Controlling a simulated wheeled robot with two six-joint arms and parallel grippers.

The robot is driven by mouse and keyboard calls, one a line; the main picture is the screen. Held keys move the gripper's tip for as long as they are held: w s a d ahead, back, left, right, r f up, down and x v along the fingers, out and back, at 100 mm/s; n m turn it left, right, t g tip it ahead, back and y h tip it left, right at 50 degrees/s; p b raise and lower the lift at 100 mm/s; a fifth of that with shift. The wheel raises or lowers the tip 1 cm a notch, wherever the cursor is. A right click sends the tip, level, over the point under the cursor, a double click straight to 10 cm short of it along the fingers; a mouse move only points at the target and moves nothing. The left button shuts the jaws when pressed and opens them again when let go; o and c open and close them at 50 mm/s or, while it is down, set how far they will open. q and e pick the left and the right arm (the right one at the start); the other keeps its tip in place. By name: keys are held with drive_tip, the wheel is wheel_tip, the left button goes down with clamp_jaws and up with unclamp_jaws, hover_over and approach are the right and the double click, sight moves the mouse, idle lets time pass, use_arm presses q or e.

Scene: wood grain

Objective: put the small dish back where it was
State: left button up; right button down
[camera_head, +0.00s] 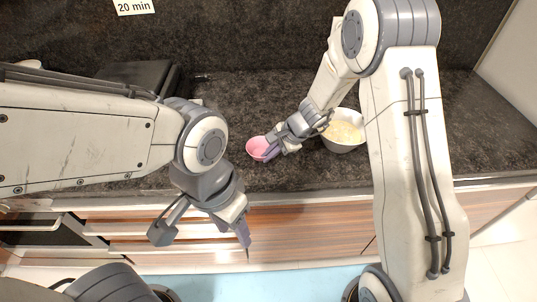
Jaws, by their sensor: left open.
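The small pink dish (256,147) is on or just above the dark counter, near its front edge. My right gripper (271,152) is at the right side of the dish, with a finger overlapping its rim. I cannot tell from this view whether its fingers are closed on the rim. My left gripper (203,237) is open and empty, with its fingers spread in front of the drawers, below the counter edge and away from the dish.
A white bowl (341,147) with pale yellowish contents stands on the counter just right of my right gripper. A dark box-like object (135,75) is at the back left. A "20 min" label (134,6) is on the back wall. Counter behind the dish is clear.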

drive_tip(key=c, duration=1.1)
unclamp_jaws()
drive_tip(key=shift+f, duration=0.1)
drive_tip(key=shift+r+p, duration=0.25)
drive_tip(key=shift+p, duration=0.05)
drive_tip(key=v, duration=1.1)
drive_tip(key=s+a+r+n+g+h, duration=0.1)
drive_tip(key=s+a+r+n, duration=0.1)
drive_tip(key=s+a+n, duration=0.3)
drive_tip(key=s+a+r+n+g, duration=0.1)
drive_tip(key=s+r+n, duration=0.15)
drive_tip(key=s, duration=0.45)
drive_tip(key=s+n+h, duration=0.1)
drive_tip(key=s+n, duration=0.3)
drive_tip(key=s, duration=0.1)
drive_tip(key=s+d+n+h, duration=0.1)
drive_tip(key=s+n, duration=0.3)
drive_tip(key=s, duration=0.1)
drive_tip(key=s+d+r+n+h, duration=0.1)
drive_tip(key=s+n, duration=0.3)
drive_tip(key=s, duration=0.2)
drive_tip(key=shift+d+n+h, duration=0.2)
drive_tip(key=shift+n+h, duration=0.05)
drive_tip(key=shift+h, duration=0.15)
